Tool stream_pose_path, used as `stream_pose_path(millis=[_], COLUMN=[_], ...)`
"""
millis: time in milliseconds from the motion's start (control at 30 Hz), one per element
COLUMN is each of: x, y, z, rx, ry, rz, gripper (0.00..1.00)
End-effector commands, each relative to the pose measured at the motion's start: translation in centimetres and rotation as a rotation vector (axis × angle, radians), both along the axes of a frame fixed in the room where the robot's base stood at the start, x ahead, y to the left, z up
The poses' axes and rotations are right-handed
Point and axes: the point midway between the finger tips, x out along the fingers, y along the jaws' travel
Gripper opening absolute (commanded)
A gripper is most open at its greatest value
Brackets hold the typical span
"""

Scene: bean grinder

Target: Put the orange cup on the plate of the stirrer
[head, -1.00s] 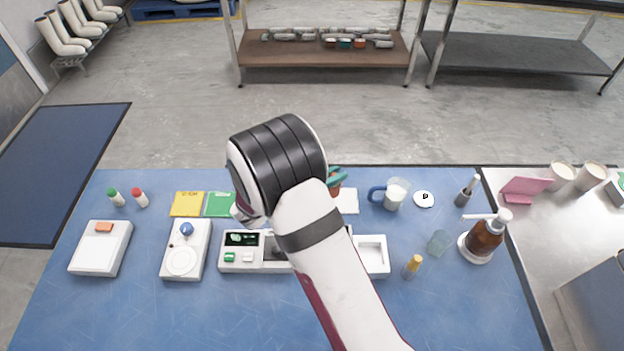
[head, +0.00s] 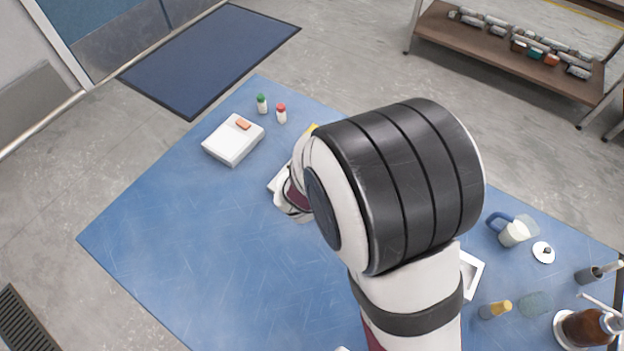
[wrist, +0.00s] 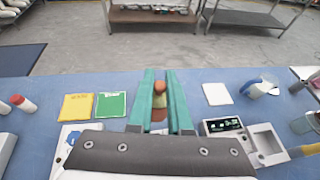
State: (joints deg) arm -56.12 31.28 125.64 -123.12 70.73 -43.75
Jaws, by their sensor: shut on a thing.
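My gripper (wrist: 160,77) shows in the wrist view as two teal fingers, shut on the orange cup (wrist: 159,101). The cup sits between the fingers and is partly covered by them. The stirrer (wrist: 68,136), a white device with a blue knob, is left of the fingers in the wrist view, its near part hidden by my gripper body. Its round plate is not visible now. In the head view my arm covers the fingers, the cup and most of the stirrer; a white edge of it (head: 274,184) shows left of my wrist.
Yellow (wrist: 76,106) and green (wrist: 110,104) pads lie behind the stirrer. A white device with a display (wrist: 225,126) stands right. A white box (head: 232,142) and two small bottles (head: 271,109) are at the far left. The front left of the blue table (head: 190,240) is clear.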

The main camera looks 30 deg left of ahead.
Motion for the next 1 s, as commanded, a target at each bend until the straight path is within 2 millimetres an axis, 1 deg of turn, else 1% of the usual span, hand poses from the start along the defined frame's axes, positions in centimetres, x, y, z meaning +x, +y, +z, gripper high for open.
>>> stream_pose_path(millis=[33, 100, 233, 267, 500, 600, 733, 800, 900, 1000], x=[-1.1, -2.4, -3.7, -3.9, -6.6, -7.3, -7.7, -7.7, -7.7, -7.7], y=[1.8, 3.6, 5.6, 6.1, 12.9, 14.9, 16.0, 16.0, 16.0, 16.0], z=[0.3, 0.5, 0.4, 0.0, -4.4, -5.6, -6.9, -8.4, -10.1, -10.4], rx=[0.001, 0.000, -0.002, -0.002, -0.002, -0.001, -0.003, -0.005, -0.003, -0.001], ry=[-0.001, -0.001, -0.002, -0.001, -0.002, -0.002, -0.002, 0.000, -0.001, -0.001], rz=[0.055, 0.112, 0.164, 0.167, 0.168, 0.165, 0.164, 0.163, 0.162, 0.162], gripper=[0.00, 0.00, 0.00, 0.00, 0.00, 0.00, 0.00, 0.00, 0.00, 0.00])
